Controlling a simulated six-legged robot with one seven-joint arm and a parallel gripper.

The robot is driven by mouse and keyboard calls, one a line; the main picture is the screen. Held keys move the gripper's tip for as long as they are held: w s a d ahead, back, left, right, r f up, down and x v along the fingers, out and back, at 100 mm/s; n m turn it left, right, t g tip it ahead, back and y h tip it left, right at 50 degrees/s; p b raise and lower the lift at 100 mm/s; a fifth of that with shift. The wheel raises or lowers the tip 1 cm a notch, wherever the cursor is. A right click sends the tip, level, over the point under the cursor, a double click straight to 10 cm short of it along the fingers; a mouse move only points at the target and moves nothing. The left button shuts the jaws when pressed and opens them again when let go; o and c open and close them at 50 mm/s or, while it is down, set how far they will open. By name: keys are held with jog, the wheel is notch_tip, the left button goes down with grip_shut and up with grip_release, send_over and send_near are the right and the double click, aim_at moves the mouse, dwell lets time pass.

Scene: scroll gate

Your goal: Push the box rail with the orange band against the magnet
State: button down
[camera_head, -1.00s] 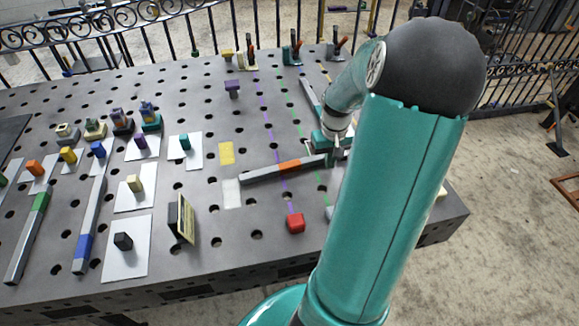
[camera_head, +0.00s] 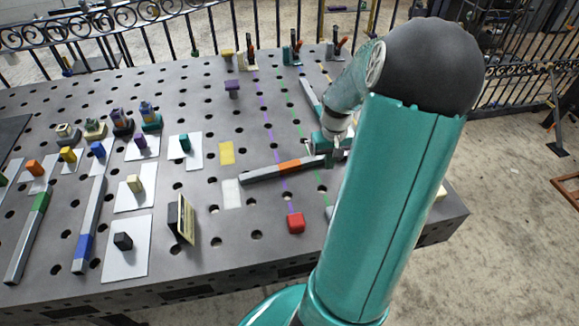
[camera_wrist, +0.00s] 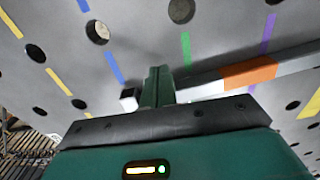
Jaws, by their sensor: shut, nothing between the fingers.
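The box rail (camera_head: 258,173) is a long grey bar with an orange band (camera_head: 288,166). It lies on the dark table, slightly slanted, across the purple and green dashed lines. My gripper (camera_head: 334,158) is shut and empty at the rail's right end. In the wrist view, the shut fingers (camera_wrist: 158,86) stand beside the near end of the rail (camera_wrist: 205,84), and the orange band (camera_wrist: 248,73) shows farther right. I cannot tell whether they touch. No magnet can be identified for sure; a red block (camera_head: 295,222) sits in front of the rail.
A pale patch (camera_head: 231,193) lies by the rail's left end, with a yellow patch (camera_head: 227,153) behind it. A small upright panel (camera_head: 184,220) stands to the left. Rails with green (camera_head: 40,201) and blue (camera_head: 83,246) bands lie farther left. Clamps (camera_head: 293,53) stand at the back.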

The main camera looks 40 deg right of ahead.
jog(key=shift+f, duration=0.7)
jog(key=shift+r, duration=0.2)
dwell(0.7)
jog(key=shift+w+d, duration=0.35)
jog(key=shift+w, duration=0.2)
jog(key=shift+w+d, duration=0.3)
jog(key=shift+w, duration=0.2)
jog(key=shift+s, duration=0.1)
jog(key=shift+s+a, duration=0.65)
jog(key=shift+s, duration=0.35)
jog(key=shift+r, duration=0.1)
